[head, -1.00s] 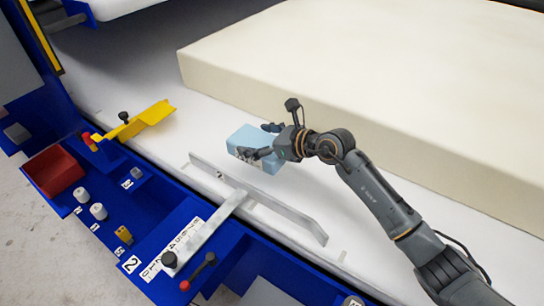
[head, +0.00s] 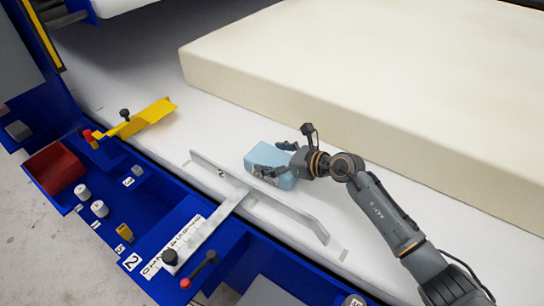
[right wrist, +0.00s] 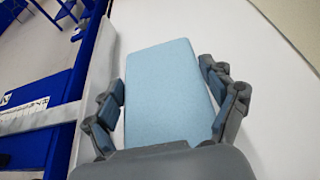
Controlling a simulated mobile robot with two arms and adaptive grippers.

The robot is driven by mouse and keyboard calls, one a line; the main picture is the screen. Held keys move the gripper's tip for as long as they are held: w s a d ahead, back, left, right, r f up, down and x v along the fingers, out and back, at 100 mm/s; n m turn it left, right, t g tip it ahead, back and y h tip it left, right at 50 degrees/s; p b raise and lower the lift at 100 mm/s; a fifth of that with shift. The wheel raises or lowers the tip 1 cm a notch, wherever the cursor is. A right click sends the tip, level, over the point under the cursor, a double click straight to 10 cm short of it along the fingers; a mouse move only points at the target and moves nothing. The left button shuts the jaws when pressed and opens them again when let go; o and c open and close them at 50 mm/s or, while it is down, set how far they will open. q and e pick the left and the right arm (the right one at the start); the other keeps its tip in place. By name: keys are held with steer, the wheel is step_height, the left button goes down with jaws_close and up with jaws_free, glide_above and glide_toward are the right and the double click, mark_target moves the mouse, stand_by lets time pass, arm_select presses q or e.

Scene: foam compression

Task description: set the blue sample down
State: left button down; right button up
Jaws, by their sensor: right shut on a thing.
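The blue sample (head: 266,154) is a light blue foam block. In the head view it is at the white surface beside the metal guide bar, on the side toward the large cream foam slab. My right gripper (head: 276,161) is shut on it, with a finger on either side. In the right wrist view the blue sample (right wrist: 168,90) lies between the two dark fingers of the right gripper (right wrist: 165,105). Whether its underside touches the white surface cannot be told. My left gripper is not in view.
The metal guide bar (head: 285,205) stands close to the sample. The large cream foam slab (head: 360,110) lies behind. A yellow guide (head: 150,117), a red bin (head: 54,168) and white cylinders sit at the left. The white surface (head: 215,115) is clear between the yellow guide and sample.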

steer(key=o, duration=0.7)
steer(key=shift+f, duration=0.15)
steer(key=shift+r, duration=0.3)
steer(key=v, duration=1.2)
steer(key=shift+f, duration=0.1)
